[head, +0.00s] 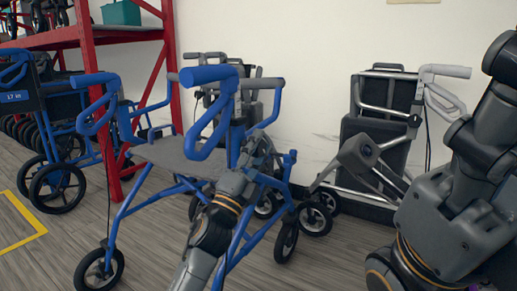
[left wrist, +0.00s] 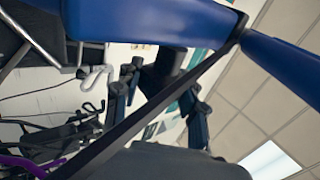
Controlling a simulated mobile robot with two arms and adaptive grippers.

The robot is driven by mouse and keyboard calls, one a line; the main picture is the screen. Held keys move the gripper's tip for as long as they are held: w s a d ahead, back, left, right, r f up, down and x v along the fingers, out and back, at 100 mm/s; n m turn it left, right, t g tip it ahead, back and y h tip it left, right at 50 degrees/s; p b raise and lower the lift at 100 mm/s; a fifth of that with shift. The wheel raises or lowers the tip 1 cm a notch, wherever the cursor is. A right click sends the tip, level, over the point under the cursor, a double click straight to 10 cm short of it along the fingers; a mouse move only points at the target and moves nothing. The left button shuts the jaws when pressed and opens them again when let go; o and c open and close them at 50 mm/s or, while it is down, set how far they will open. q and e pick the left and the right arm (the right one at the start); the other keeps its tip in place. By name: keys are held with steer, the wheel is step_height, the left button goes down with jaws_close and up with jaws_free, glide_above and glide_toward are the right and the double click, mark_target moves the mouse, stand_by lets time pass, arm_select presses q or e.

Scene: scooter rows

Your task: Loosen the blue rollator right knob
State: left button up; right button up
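The blue rollator (head: 183,157) stands in the middle of the head view, with a grey seat and blue looped handles. My left gripper (head: 260,143) is at its right-hand side, close to the blue frame below the nearer handle (head: 212,113). Its fingers are small and dark there, so I cannot tell whether they are open or touching. The right knob is not clearly distinguishable; the gripper and frame may hide it. In the left wrist view, large blue tubes (left wrist: 150,20) and a dark diagonal bar pass close to the camera.
A grey rollator (head: 383,110) stands against the white wall at right, behind my right arm. Another rollator stands behind the blue one. A red shelf rack (head: 100,36) and more blue rollators (head: 60,118) are at left. Yellow floor tape (head: 25,240) marks the lower left.

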arm_select(q)
steer(key=o, duration=0.4)
steer(key=shift+f, duration=0.1)
steer(key=v, duration=1.2)
